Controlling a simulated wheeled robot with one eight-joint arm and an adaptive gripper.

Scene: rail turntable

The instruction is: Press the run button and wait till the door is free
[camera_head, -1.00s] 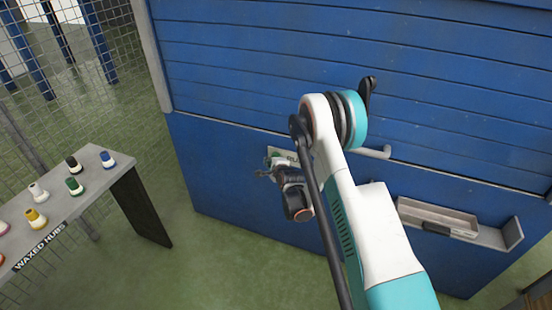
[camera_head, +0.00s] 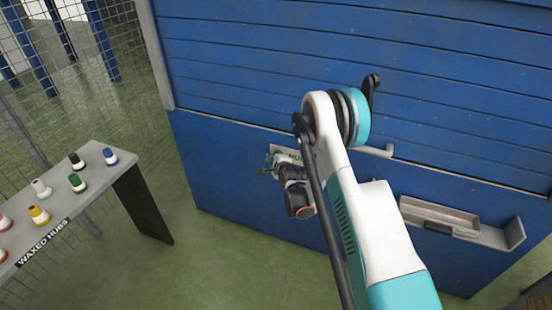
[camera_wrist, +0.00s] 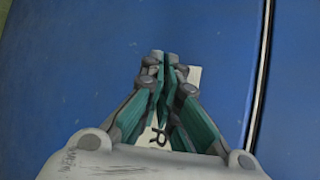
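My gripper (camera_wrist: 163,68) has its teal fingers together, with nothing seen between them. In the head view my gripper (camera_head: 268,169) is at the blue lower panel (camera_head: 235,190), in front of a pale label plate (camera_head: 288,152) with dark lettering. A small green spot beside the lettering may be the run button or a fingertip; I cannot tell which. The button itself is hidden there, and contact cannot be told. The blue slatted door (camera_head: 260,60) stands above the panel and looks closed.
A pale handle (camera_head: 376,151) sticks out below the slats. A grey tray (camera_head: 440,215) is fixed to the panel at right. A table (camera_head: 100,190) marked "WAXED HUBS" with several coloured hubs stands at left, before a wire fence (camera_head: 115,40). Green floor between is clear.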

